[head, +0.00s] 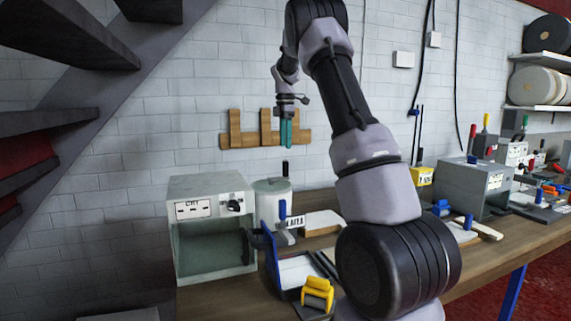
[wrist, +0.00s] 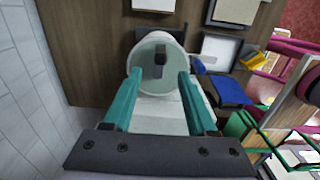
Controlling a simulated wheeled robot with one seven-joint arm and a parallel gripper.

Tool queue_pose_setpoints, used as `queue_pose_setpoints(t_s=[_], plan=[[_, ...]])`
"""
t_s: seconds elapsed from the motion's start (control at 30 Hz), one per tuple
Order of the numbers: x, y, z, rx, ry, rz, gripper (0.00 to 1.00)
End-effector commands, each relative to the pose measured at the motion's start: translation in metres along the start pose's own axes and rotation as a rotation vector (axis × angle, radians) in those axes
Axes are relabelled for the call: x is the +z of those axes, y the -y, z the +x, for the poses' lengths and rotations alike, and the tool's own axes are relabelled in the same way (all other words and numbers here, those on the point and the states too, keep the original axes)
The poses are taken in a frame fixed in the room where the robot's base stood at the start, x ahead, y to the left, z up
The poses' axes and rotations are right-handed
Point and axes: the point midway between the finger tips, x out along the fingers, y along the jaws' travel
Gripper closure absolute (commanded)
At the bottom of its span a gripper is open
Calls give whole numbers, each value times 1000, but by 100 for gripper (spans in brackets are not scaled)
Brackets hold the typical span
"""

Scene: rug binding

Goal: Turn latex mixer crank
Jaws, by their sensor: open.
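The latex mixer (head: 272,203) is a pale cylinder with a lettered label, on the bench beside a grey box. Its black crank handle (head: 285,168) stands upright from the lid. In the wrist view the round lid (wrist: 143,80) lies beyond my fingers, and the black handle (wrist: 159,58) shows between the line of the two fingertips. My gripper (head: 287,134) points down above the mixer, with clear air between the fingertips and the handle. In the wrist view my gripper (wrist: 160,72) has its two teal fingers wide apart, with nothing held.
The open-fronted grey box (head: 212,190) stands left of the mixer. A blue-sided tray (head: 272,258) and a yellow clip-like item (head: 317,292) lie in front. A wooden rack (head: 235,130) hangs on the brick wall behind. Tools and boxes crowd the bench to the right.

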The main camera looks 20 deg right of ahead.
Motion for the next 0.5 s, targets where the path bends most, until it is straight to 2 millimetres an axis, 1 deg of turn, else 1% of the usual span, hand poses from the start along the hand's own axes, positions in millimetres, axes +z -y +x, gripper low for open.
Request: queue_pose_setpoints(t_s=[0.03,0.1,0.3,0.5], plan=[[0,1,11,-5,0,0,43],[0,1,24,-5,1,2,43],[0,1,61,-4,0,3,43],[0,1,82,-2,-1,2,43]])
